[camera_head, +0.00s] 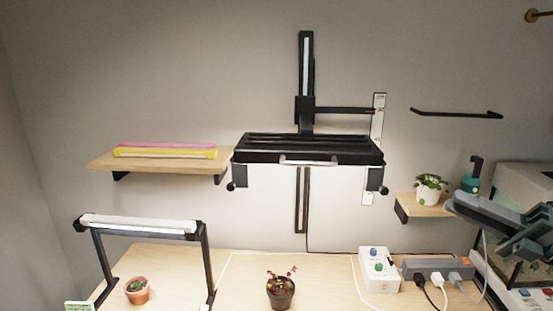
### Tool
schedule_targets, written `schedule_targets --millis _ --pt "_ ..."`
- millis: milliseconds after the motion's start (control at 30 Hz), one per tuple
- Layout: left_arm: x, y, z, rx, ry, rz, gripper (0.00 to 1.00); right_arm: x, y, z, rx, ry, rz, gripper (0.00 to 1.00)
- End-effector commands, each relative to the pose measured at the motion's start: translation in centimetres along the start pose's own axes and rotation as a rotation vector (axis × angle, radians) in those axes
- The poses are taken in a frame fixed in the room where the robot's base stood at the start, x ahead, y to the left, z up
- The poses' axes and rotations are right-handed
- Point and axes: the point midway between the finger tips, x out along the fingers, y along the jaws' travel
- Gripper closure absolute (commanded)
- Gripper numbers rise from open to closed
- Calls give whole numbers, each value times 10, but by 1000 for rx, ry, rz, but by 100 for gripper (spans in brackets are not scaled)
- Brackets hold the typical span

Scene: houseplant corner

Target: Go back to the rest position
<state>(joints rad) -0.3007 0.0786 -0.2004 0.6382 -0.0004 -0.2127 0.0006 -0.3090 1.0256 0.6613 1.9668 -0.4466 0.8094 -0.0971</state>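My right arm comes in from the right edge, and its grey gripper (462,203) is at the right, in front of the small wooden shelf's right end. A teal bottle with a dark top (471,184) shows just behind and above the gripper. Its lower part is hidden, and I cannot tell whether the fingers touch it. The finger gap does not show clearly. My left gripper is not in view.
A white-potted plant (428,195) stands on the small shelf (418,209). Below are a power strip (437,265), a white control box (378,270), a dark-potted plant (281,292), a terracotta pot (138,291) and a lamp frame (140,225). The middle table (240,275) has free room.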

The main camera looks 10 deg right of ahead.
Motion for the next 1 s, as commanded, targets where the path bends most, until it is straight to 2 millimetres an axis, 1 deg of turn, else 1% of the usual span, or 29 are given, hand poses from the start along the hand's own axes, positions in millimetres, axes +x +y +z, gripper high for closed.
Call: schedule_targets --millis 233,367,467,567,633,767,800,867,900,967,1000 --pt "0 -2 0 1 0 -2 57 -1 -24 4 98 -134 16 83" --pt "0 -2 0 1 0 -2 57 -4 -45 6 176 -240 22 83" --pt "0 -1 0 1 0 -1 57 -9 -68 6 259 -348 24 83" --pt "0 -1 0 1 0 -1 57 -18 -100 1 372 -488 17 83" --pt "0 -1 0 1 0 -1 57 -27 -127 -5 463 -598 4 83" --pt "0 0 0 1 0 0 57 -45 -179 -28 636 -797 -38 83" --pt "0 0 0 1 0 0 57 -51 -195 -38 689 -856 -55 83" --pt "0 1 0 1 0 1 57 -60 -219 -55 772 -944 -86 83" --pt "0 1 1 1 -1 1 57 -66 -234 -69 826 -1001 -110 83" --pt "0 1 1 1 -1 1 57 -74 -256 -92 908 -1084 -150 83" --pt "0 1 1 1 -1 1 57 -80 -271 -110 963 -1138 -181 83"
